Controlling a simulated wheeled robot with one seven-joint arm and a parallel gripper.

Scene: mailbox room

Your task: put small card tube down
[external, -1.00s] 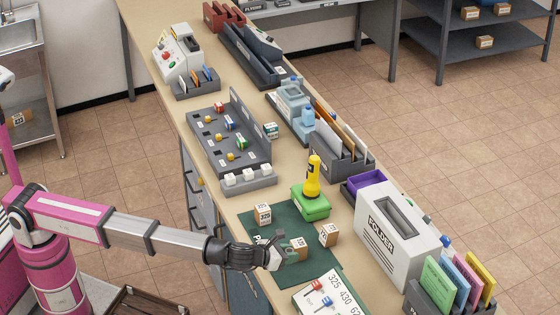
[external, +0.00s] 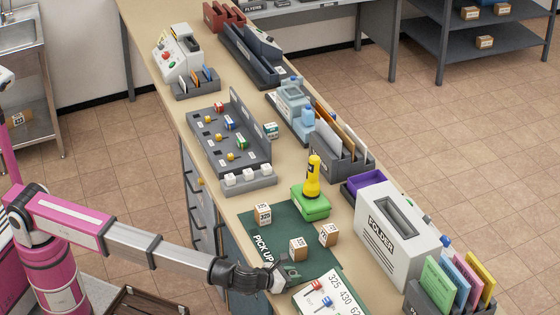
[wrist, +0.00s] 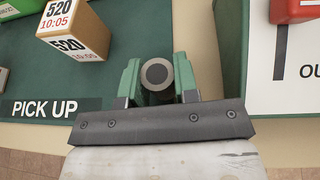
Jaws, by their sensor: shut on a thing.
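In the wrist view the small card tube (wrist: 157,74) shows end-on as a round grey face with a dark ring, between the green fingers. My gripper (wrist: 157,82) is shut on it. The tube is over the green pick-up mat (wrist: 30,65); I cannot tell if it touches the mat. In the external view my gripper (external: 281,279) is low at the near end of the mat (external: 262,229), beside the "PICK UP" lettering. The tube cannot be made out clearly there.
Small numbered boxes stand on the mat: one at the back left (external: 263,214), one in the middle (external: 298,248), one at the right (external: 329,236).

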